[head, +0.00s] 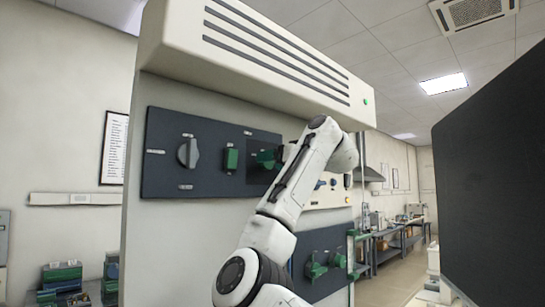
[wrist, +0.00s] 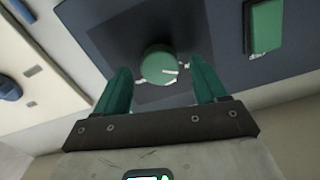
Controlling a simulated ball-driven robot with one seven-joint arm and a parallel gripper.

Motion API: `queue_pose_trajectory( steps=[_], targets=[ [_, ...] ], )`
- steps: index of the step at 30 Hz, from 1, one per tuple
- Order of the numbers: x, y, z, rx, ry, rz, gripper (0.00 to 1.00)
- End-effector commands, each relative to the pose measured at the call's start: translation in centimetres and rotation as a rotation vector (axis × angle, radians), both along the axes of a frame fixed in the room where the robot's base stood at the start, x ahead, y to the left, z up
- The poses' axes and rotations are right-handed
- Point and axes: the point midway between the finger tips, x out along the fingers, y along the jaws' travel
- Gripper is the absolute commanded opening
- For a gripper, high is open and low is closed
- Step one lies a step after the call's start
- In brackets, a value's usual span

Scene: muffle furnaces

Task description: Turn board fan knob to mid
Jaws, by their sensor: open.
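A round green knob (wrist: 159,65) with a white mark sits on a darker square of the dark blue board (head: 165,120). Its label cannot be read, so I cannot tell for sure that it is the fan knob. My gripper (wrist: 161,76) is open, with one green finger on each side of the knob. Whether the fingers touch it is not clear. In the head view my gripper (head: 268,158) is at the right part of the board, and the knob there is hard to tell apart from the green fingers.
A large grey knob (head: 188,152) is at the board's left, and a green rocker switch (head: 231,160) is between it and my gripper. The switch also shows in the wrist view (wrist: 265,27). A lower panel (head: 330,250) carries green knobs. A dark slab (head: 495,180) stands at right.

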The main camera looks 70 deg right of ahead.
Motion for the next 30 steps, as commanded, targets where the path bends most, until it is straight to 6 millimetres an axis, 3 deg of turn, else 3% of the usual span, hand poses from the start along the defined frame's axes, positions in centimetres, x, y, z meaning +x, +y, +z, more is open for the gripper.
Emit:
queue_pose_trajectory(
  steps=[12,30],
  targets=[
    [0.74,-0.4,-0.11,0.0,0.001,0.0,0.71],
    [0.72,-0.38,-0.07,0.0,0.0,0.0,0.15]
  ],
)
